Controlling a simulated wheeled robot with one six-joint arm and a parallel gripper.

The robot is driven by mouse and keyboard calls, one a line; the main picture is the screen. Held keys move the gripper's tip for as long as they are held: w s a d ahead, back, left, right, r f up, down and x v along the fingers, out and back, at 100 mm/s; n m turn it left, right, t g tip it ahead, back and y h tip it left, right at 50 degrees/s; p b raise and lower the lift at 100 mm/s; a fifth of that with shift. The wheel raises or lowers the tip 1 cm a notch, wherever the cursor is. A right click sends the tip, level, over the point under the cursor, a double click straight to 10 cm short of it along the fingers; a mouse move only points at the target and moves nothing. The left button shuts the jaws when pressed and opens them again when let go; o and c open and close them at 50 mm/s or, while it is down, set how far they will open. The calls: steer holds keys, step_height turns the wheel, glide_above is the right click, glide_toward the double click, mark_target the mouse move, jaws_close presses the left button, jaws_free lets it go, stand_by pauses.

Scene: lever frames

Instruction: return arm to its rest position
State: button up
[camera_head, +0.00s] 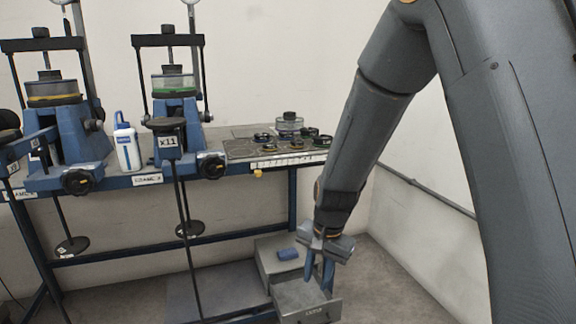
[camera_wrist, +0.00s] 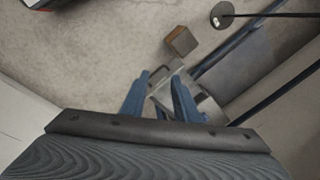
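My arm reaches down from the upper right in the head view. My gripper (camera_head: 318,272) hangs low at the right end of the bench, in front of a grey metal drawer unit.
A blue block (camera_head: 288,254) lies on top of the drawer unit. The bench (camera_head: 145,180) carries two blue lever frames, a white bottle (camera_head: 126,147) and several round parts. Hanging weights (camera_head: 190,229) are left of my gripper. Floor (camera_head: 400,285) right of the drawer is clear.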

steer(key=s+d+r+n+g, duration=0.15)
steer(key=s+r+n, duration=0.35)
steer(key=s+r, duration=0.5)
steer(key=s+d+r+n+t, duration=0.15)
steer(key=s+r+n, duration=0.3)
steer(key=s, duration=0.95)
steer(key=d+r+m+g+h+p, duration=0.1)
steer(key=d+r+m+p, duration=0.2)
steer(key=d+r+p, duration=0.6)
steer(key=p, duration=0.7)
steer(key=shift+w+p, duration=0.15)
steer(key=shift+p, duration=0.25)
steer(key=shift+o, duration=0.4)
